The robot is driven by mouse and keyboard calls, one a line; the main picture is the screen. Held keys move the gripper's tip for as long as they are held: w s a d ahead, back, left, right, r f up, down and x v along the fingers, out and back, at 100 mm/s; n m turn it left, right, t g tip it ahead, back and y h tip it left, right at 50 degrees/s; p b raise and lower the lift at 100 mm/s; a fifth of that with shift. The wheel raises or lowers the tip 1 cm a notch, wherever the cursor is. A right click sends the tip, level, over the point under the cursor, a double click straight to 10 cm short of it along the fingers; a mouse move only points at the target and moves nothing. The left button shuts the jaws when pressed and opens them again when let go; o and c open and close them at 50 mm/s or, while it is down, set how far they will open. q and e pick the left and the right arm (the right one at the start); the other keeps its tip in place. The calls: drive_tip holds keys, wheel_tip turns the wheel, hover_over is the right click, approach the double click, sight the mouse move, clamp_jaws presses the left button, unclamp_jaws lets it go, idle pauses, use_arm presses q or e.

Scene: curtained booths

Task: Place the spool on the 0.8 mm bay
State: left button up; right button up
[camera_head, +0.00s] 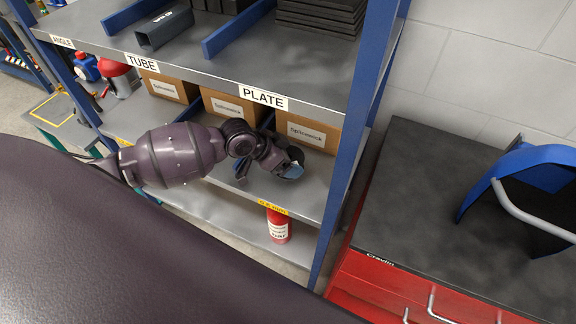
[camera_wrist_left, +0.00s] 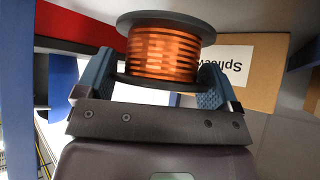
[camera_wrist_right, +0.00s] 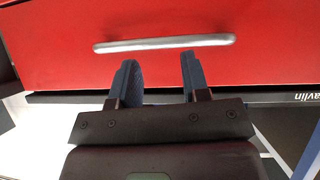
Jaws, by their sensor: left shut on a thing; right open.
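The spool (camera_wrist_left: 163,52) has dark flanges and copper-coloured wire. In the left wrist view it sits between the two blue fingers of my left gripper (camera_wrist_left: 155,75), which is shut on it. In the head view my left gripper (camera_head: 288,168) is over the middle shelf (camera_head: 220,185), in front of the right-hand cardboard box; I cannot make out the spool there. A yellow label (camera_head: 272,208) is on that shelf's front edge just below the gripper; its small text is hard to read. My right gripper (camera_wrist_right: 158,60) is open and empty before a red drawer front.
Cardboard boxes (camera_head: 232,107) line the back of the middle shelf. A blue upright (camera_head: 348,150) bounds the shelf on the right. A red canister (camera_head: 278,228) stands below. A red cabinet (camera_head: 390,290) with a dark top stands at right.

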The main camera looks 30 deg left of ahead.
use_arm(q)
drive_tip(key=shift+f, duration=1.85)
drive_tip(key=shift+f, duration=0.1)
drive_tip(key=o, duration=1.1)
drive_tip(key=shift+f, duration=0.1)
drive_tip(key=v, duration=1.2)
drive_tip(key=s+d+f+n+t+y, duration=0.2)
drive_tip(key=s+f+n+t+y, duration=0.3)
drive_tip(key=s+f, duration=0.8)
drive_tip(key=n+y, duration=0.1)
drive_tip(key=n, duration=0.1)
drive_tip(key=shift+d+f+n, duration=0.15)
drive_tip(key=shift+d+n, duration=0.15)
drive_tip(key=shift+d, duration=0.05)
